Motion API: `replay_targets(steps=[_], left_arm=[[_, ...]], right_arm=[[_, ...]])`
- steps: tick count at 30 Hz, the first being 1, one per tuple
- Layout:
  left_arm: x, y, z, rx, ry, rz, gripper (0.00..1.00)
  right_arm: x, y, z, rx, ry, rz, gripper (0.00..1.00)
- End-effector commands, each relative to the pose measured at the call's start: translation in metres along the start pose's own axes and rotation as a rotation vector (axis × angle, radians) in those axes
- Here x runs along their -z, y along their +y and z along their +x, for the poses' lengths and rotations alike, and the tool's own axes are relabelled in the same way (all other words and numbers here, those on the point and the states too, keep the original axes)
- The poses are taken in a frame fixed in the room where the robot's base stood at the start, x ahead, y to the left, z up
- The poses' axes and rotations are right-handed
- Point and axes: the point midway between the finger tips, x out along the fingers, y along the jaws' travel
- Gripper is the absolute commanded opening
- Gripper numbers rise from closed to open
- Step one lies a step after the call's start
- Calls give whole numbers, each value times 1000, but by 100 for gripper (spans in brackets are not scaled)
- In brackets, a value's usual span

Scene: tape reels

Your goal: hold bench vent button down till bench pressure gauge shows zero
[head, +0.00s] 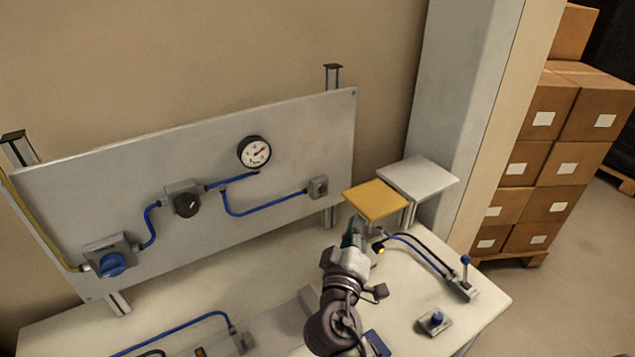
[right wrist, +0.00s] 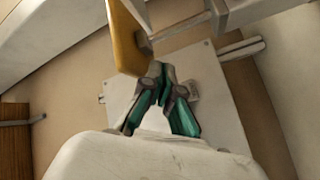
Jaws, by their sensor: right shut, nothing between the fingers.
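A small grey box (head: 318,187) ends a blue hose at the panel's right side. I cannot tell which carries the vent button. My right gripper (head: 350,232) is shut and empty, in front of the panel's right end; its green fingers meet in the right wrist view (right wrist: 160,68). My left gripper is out of view.
A yellow plate (head: 376,199) and a grey plate (head: 418,177) stand raised behind my right gripper; the yellow one is close in the right wrist view (right wrist: 124,38). A lever valve (head: 464,281) with hoses is on the bench's right. Stacked cartons (head: 555,150) stand beyond.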

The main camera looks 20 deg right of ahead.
Motion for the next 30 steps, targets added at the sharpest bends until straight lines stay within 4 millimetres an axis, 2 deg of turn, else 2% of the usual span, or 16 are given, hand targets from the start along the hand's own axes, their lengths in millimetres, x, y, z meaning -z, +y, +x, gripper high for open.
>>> replay_targets(steps=[6, 16, 29, 30], left_arm=[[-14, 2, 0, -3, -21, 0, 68], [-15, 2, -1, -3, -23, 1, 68], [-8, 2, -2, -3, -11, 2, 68], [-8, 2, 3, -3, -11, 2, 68]], right_arm=[[0, 0, 0, 0, -1, 0, 0], [3, -3, 4, 0, 0, 0, 0], [32, -31, 44, 0, 0, 0, 0], [32, -36, 47, 0, -1, 1, 0]])
